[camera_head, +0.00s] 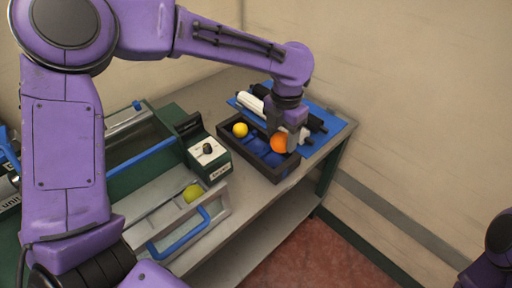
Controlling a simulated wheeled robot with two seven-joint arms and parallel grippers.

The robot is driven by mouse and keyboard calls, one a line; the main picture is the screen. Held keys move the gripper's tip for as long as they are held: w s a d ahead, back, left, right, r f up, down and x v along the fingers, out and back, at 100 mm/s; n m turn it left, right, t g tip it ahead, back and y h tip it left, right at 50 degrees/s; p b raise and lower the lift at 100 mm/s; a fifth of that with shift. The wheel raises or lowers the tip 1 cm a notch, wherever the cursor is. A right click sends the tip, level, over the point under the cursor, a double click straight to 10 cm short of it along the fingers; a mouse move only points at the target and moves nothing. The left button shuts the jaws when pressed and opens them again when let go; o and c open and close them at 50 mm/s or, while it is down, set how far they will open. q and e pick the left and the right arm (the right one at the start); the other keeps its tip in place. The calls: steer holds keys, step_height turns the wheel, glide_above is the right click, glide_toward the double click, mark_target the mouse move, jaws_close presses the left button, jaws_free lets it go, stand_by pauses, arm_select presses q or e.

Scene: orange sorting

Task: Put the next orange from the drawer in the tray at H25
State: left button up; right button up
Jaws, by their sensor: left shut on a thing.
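My left gripper (290,142) is shut on an orange (279,143). It holds the orange at the right part of a dark tray (291,177) with a blue inside. I cannot tell whether the orange touches the tray. A yellow-orange fruit (240,130) sits in the left part of the same tray. A pulled-out drawer (222,213) with a blue handle is nearer to me and holds a yellow-green fruit (192,193). No H25 label is legible. Of my right arm only a purple part shows at the lower right edge; its gripper is out of view.
A green machine (150,171) with a knob box (208,152) stands left of the tray. A blue mat (334,125) with white and black rollers lies behind the tray. The grey table (258,195) ends at the right, before the wall.

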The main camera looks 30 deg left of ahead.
arm_select(q)
steer(key=w+a+f+p, duration=0.1)
steer(key=w+a+f, duration=0.1)
steer(key=a+f, duration=0.1)
steer(key=w+a+f+p, duration=0.1)
steer(key=w+a+f, duration=0.2)
steer(key=a, duration=0.1)
steer(key=w+a+f+p, duration=0.1)
steer(key=w+a+f, duration=0.1)
steer(key=a, duration=0.1)
steer(key=shift+w+a+f, duration=0.15)
steer(key=shift+a+f, duration=0.25)
steer(key=shift+w+a+f, duration=0.25)
steer(key=shift+a+f, duration=0.1)
steer(key=shift+f, duration=0.25)
step_height(320, 180, down, 3)
steer(key=shift+r+p, duration=0.2)
steer(key=shift+p, duration=0.25)
steer(key=shift+f, duration=0.25)
steer(key=shift+f, duration=0.15)
steer(key=o, duration=1.1)
step_height(320, 180, up, 12)
steer(key=shift+r+b, duration=0.25)
steer(key=shift+b, duration=0.55)
